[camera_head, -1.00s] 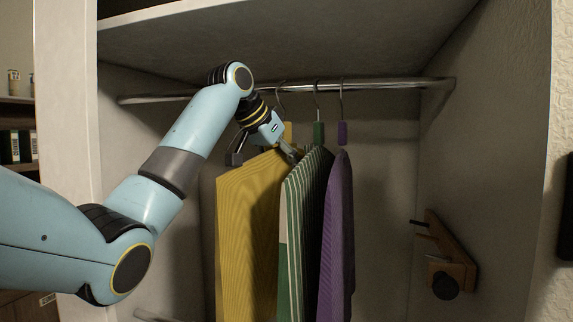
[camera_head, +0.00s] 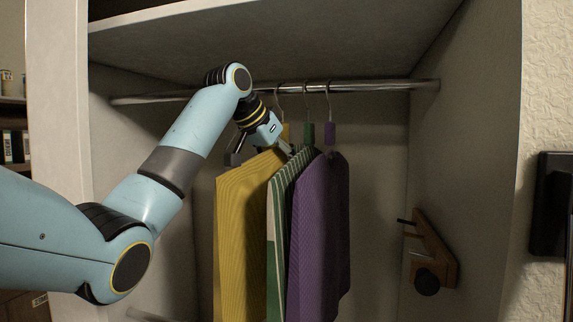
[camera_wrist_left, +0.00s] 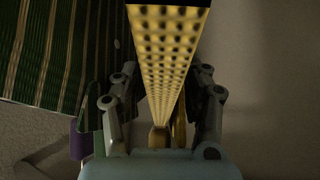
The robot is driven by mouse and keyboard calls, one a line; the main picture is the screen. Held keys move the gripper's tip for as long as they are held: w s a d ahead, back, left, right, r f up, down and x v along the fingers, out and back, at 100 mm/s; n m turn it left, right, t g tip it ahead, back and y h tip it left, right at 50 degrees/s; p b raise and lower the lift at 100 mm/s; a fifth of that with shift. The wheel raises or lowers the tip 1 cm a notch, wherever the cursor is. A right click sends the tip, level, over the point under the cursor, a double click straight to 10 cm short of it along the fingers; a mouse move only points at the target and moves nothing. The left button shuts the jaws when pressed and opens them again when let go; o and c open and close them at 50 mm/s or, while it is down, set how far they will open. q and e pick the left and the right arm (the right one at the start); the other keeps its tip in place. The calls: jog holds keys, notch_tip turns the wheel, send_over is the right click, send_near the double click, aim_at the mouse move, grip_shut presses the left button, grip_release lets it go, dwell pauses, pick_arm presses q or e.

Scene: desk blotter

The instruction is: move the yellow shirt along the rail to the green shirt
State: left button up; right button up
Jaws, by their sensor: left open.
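The yellow shirt (camera_head: 242,235) hangs leftmost of three on the metal rail (camera_head: 385,86). The green-and-white striped shirt (camera_head: 276,240) hangs just right of it, its hook a short way from the yellow one's. My left gripper (camera_head: 287,147) is at the top of the yellow shirt. In the left wrist view the yellow shirt (camera_wrist_left: 168,50) stands between the spread fingers (camera_wrist_left: 163,105), and the green shirt (camera_wrist_left: 50,55) is left of them with a gap. Whether the shirts touch lower down I cannot tell. My right gripper is not in view.
A purple shirt (camera_head: 322,235) hangs close to the right of the green one. The rail is free to its right. A wooden piece with a dark knob (camera_head: 432,255) is on the right wall. A shelf (camera_head: 270,38) lies above the rail.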

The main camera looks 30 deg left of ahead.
pick_arm(q)
jog(key=v, duration=0.6)
jog(key=shift+s+a+r, duration=0.2)
jog(key=shift+s+r, duration=0.05)
jog(key=shift+r, duration=0.05)
jog(key=shift+s+r, duration=0.25)
